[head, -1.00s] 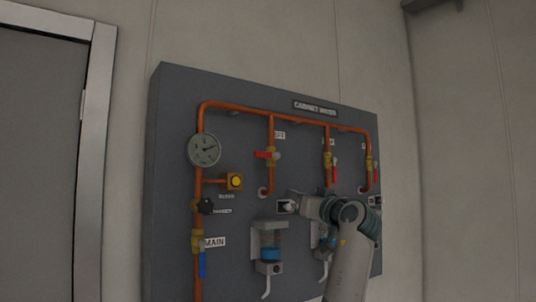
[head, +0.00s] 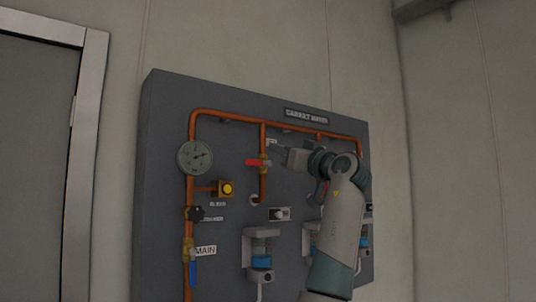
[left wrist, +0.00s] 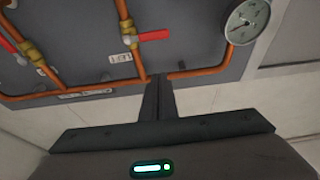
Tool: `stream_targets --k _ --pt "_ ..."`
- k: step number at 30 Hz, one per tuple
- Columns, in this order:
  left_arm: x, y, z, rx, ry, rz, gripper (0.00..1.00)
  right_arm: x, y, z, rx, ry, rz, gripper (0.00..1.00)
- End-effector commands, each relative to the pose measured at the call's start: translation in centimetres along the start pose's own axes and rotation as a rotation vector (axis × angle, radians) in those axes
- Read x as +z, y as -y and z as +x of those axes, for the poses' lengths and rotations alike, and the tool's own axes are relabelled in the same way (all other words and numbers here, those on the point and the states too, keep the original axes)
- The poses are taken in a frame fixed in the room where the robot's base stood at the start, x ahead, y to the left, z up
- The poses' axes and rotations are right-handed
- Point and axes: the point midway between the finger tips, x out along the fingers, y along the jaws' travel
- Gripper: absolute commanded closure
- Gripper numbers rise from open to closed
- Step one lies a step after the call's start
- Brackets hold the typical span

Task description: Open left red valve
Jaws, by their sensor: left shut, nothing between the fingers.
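The left red valve has a red lever (head: 257,162) lying sideways across its vertical orange pipe, below the top pipe. In the left wrist view the picture is upside down, and the red lever (left wrist: 154,36) points right from its brass body. A small label (left wrist: 120,57) is beside it. My left gripper (head: 276,148) is just right of the valve and slightly above it in the head view. Its fingers (left wrist: 157,78) are shut and empty. They look apart from the lever, but the exact depth is unclear. My right gripper is not in view.
A grey wall panel (head: 160,130) carries orange pipes, a gauge (head: 195,158), a yellow button (head: 227,189) and a blue main lever (head: 193,274). Filter units (head: 261,262) hang lower. My arm partly hides the other red valves. A door (head: 35,150) is at left.

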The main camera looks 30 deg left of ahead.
Motion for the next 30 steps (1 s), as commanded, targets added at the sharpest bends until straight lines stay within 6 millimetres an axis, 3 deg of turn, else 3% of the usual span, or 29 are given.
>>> stream_targets --k 8,22,30 --pt "-0.3 0.1 2.7 -0.001 0.001 0.001 1.0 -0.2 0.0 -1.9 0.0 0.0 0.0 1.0" --pt "-0.5 0.0 10.2 -0.001 0.002 0.002 1.0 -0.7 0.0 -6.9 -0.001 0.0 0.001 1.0" --pt "2.5 -0.1 8.9 0.001 0.001 0.002 1.0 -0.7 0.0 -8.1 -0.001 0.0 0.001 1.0"
